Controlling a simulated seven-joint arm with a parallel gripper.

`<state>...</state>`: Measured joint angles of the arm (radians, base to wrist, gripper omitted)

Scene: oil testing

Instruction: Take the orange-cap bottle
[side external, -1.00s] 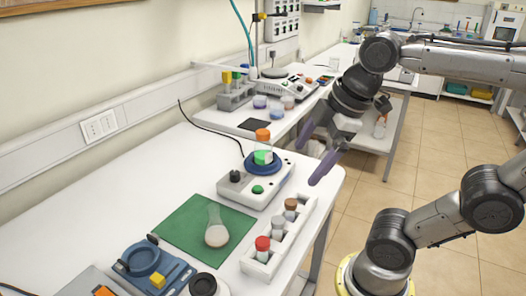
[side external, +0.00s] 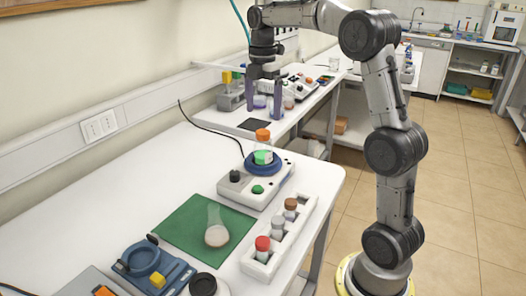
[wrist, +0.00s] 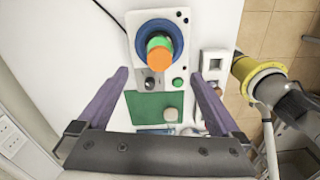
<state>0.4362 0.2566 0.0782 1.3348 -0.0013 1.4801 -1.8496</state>
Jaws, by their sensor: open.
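The orange-cap bottle (side external: 263,146) stands upright on the blue round plate of a white device (side external: 255,182). It is clear with a green label or content. In the wrist view the orange cap (wrist: 159,60) is seen from above, between and beyond the fingertips. My gripper (side external: 264,112) has two purple fingers pointing down, apart, with nothing between them. In the side view it appears above the bottle, with a gap to the cap. The gripper (wrist: 160,76) also shows wide open in the wrist view.
A flask (side external: 217,228) stands on a green mat (side external: 180,235). A white rack (side external: 300,225) with several capped bottles is to the right of the device. A blue device (side external: 148,260) is at the front. Behind is a second bench with another instrument (side external: 300,82).

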